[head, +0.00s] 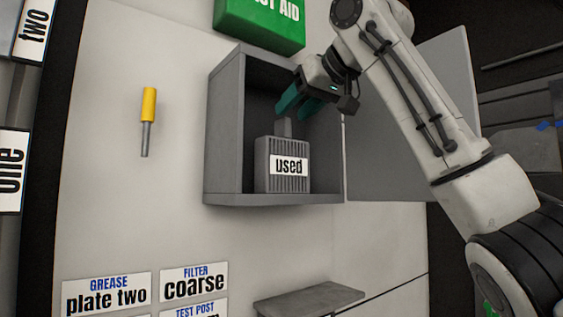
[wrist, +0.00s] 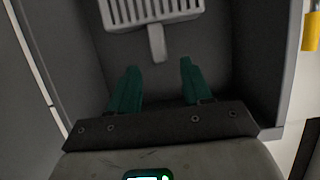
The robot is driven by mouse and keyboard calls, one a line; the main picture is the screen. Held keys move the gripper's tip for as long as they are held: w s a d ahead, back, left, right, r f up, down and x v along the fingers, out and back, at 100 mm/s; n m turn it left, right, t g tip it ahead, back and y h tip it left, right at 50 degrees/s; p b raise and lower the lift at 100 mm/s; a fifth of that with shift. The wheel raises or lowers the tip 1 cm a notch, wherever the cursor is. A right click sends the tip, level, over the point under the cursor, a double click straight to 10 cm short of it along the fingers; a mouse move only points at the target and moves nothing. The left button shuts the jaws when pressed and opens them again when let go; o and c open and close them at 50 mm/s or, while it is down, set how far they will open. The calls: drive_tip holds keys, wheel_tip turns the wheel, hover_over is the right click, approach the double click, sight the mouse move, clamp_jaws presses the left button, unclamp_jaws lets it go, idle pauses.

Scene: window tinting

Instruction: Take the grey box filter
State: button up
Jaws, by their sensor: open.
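The grey box filter (head: 283,180) has a ribbed front and a white label reading "used". It stands upright on the floor of an open grey wall cabinet (head: 222,140), with a short tab on its top. In the wrist view the ribbed filter (wrist: 150,12) is at the top edge, with its tab (wrist: 157,45) pointing toward my fingers. My gripper (head: 303,103) has green fingers and is inside the cabinet opening, above the filter. The fingers also show in the wrist view (wrist: 158,85), spread apart, empty, with the tab beyond and roughly between them.
The cabinet door (head: 400,140) stands open on the right, behind my arm. A green first aid box (head: 262,20) is above the cabinet. A yellow-handled tool (head: 148,105) hangs to the left. A small grey shelf (head: 308,300) juts out below.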

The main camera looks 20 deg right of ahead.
sight(283, 122)
drive_tip(key=shift+f+p+x, duration=0.2)
drive_tip(key=shift+p+x, duration=0.85)
drive_tip(key=shift+x, duration=1.6)
drive_tip(key=shift+s, duration=0.1)
drive_tip(key=shift+c, duration=0.2)
clamp_jaws()
